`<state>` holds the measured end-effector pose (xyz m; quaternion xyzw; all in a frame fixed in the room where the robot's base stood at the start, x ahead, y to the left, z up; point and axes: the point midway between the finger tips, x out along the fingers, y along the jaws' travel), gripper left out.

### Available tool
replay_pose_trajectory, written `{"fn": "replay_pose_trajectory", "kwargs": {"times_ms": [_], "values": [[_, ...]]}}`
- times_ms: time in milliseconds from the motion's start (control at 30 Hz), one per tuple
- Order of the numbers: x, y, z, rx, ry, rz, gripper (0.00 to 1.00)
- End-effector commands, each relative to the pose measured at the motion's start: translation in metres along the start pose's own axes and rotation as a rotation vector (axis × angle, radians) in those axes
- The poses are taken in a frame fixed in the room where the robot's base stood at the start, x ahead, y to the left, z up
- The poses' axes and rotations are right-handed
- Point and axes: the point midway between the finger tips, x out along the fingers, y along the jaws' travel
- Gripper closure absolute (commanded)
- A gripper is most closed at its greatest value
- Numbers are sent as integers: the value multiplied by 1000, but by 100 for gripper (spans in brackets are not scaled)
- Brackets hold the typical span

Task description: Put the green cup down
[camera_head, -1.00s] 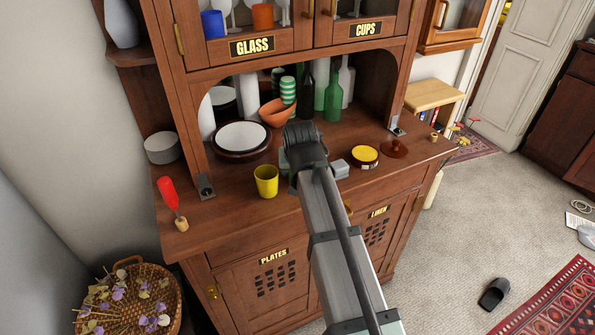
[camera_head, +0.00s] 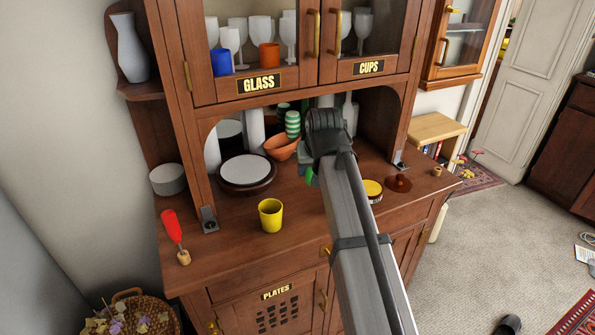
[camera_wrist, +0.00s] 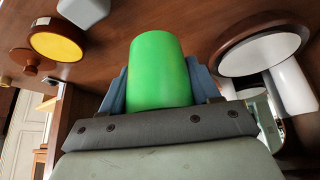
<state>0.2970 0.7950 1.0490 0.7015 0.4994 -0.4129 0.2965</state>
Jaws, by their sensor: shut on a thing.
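The green cup (camera_wrist: 160,70) is between the two blue-grey fingers of my gripper (camera_wrist: 160,88) in the wrist view. The fingers are shut on its sides. In the head view only a small green piece of the cup (camera_head: 309,177) shows beside my gripper (camera_head: 306,164); my arm hides the rest. My gripper is over the wooden counter of the cabinet (camera_head: 235,215), right of the yellow cup. I cannot tell whether the green cup touches the counter.
A yellow cup (camera_head: 270,215) stands near the counter's front edge. A plate stack (camera_head: 246,172), an orange bowl with striped cups (camera_head: 282,147), a yellow-topped tin (camera_head: 372,189) and a brown lid (camera_head: 398,183) surround the area.

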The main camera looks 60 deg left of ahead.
Motion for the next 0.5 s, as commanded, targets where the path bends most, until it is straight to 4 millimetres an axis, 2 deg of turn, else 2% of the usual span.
{"fn": "replay_pose_trajectory", "kwargs": {"times_ms": [33,200,400,500], "values": [[11,18,-15,-12,-5,-8,72],[44,75,-45,-79,-11,-47,72],[78,144,-70,-151,-4,-90,72],[90,171,-77,-177,3,-106,72]]}}
